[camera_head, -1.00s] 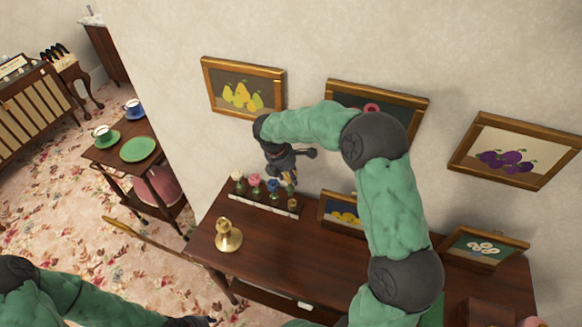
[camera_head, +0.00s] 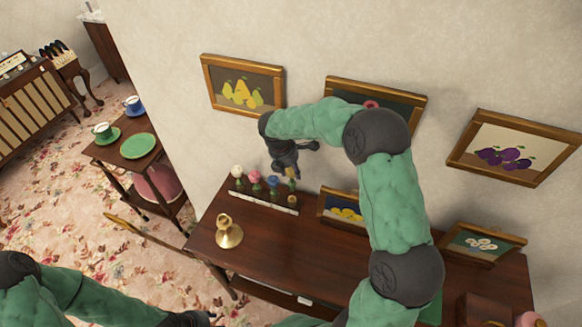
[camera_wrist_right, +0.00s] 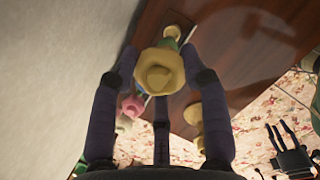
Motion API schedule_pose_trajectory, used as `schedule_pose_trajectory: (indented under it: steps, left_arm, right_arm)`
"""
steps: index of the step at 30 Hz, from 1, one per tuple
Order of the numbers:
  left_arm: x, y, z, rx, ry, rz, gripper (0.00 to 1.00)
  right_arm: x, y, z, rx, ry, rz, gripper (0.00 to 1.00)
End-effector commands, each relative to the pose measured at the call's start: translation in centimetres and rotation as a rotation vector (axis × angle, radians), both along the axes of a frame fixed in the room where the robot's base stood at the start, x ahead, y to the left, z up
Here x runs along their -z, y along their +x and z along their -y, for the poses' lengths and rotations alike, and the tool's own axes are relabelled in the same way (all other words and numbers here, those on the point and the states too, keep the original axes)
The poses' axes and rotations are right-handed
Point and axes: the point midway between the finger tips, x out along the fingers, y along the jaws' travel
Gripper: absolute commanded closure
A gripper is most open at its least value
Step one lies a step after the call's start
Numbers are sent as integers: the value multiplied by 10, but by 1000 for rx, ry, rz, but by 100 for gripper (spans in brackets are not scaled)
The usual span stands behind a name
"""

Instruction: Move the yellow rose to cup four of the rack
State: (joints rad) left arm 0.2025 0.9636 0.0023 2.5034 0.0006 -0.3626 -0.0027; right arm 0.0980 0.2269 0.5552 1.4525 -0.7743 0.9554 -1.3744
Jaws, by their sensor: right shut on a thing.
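The yellow rose (camera_wrist_right: 160,70) is between the fingers of my right gripper (camera_wrist_right: 160,84), which is shut on it. In the head view my right gripper (camera_head: 289,171) hangs over the right end of the rack (camera_head: 262,201), and the green of the stem shows just below it. White (camera_head: 237,171), pink (camera_head: 254,177) and blue (camera_head: 273,182) roses stand in the rack. A small tan cup (camera_head: 292,199) is at its right end, under the rose. I cannot tell whether the stem is inside it. My left gripper (camera_wrist_right: 290,158) is open and empty, low and away from the table.
The rack stands on a dark wooden table (camera_head: 280,240) close to the wall. A fruit picture (camera_head: 341,206) leans just right of the rack, beside my right arm.

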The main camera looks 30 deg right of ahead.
Motion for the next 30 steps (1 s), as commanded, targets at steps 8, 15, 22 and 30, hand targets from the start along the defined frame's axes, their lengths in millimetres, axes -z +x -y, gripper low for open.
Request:
schedule_pose_trajectory:
  steps: [8, 15, 22, 30]
  left_arm:
    - [15, 0, 0, 0, 0, -1, 60]
    - [24, 0, 0, 0, 0, 0, 60]
    - [26, 0, 0, 0, 0, 0, 60]
    - [26, 0, 0, 0, 0, 0, 60]
  right_arm:
    - [27, 0, 0, -1, 0, 0, 78]
    - [44, 0, 0, 0, 0, 0, 78]
    - [49, 0, 0, 0, 0, 1, 78]
    - [49, 0, 0, 0, 0, 1, 78]
